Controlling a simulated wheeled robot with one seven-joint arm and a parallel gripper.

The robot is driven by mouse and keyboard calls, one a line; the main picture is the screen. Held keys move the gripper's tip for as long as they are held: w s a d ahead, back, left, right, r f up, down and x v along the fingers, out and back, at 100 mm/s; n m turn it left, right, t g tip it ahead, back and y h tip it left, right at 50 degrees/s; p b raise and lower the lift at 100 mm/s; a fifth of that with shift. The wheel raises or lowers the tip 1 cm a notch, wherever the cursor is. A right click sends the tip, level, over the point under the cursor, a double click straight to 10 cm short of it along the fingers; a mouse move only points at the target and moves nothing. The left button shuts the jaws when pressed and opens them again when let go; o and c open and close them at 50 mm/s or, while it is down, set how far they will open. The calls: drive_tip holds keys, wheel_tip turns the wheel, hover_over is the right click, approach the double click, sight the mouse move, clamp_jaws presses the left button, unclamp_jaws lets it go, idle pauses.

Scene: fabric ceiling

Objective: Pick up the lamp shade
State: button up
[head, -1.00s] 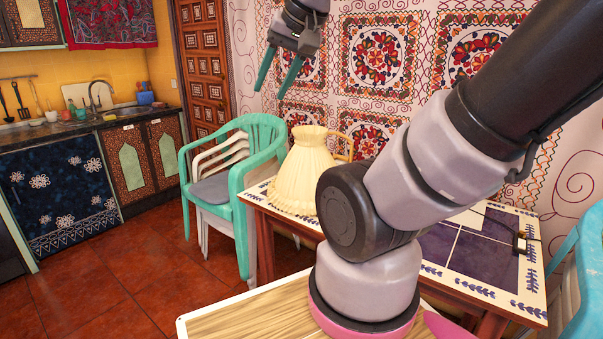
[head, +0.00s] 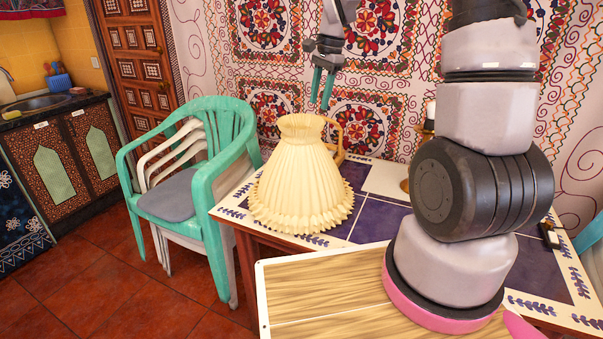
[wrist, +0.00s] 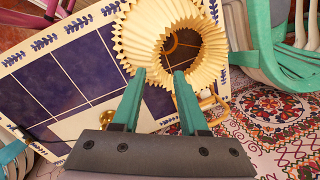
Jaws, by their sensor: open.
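The cream pleated lamp shade (head: 300,178) stands upright on the tiled table, narrow end up, in the head view. In the wrist view the lamp shade (wrist: 143,28) is seen from above, with its round top opening showing. My gripper (head: 322,98) is open and empty, pointing down above the lamp shade's top, slightly to its right in the head view. In the wrist view my gripper's teal fingers (wrist: 158,74) are apart and overlap the near edge of the shade in the picture. I cannot tell whether they touch it.
The table (head: 368,222) has a white and blue tiled top. A tan curved handle-like piece (head: 336,140) is behind the shade. A brass candle holder (head: 428,125) stands at the back. Stacked chairs (head: 185,180) are close at the left, and a patterned wall (head: 310,60) is behind.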

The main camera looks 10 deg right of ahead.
hover_over(313, 138)
drive_tip(key=f, duration=0.5)
drive_tip(key=shift+d+f, duration=0.3)
drive_tip(key=shift+f, duration=0.05)
drive_tip(key=f, duration=0.5)
drive_tip(key=shift+a+f, duration=0.25)
drive_tip(key=shift+f, duration=0.05)
clamp_jaws()
idle(0.7)
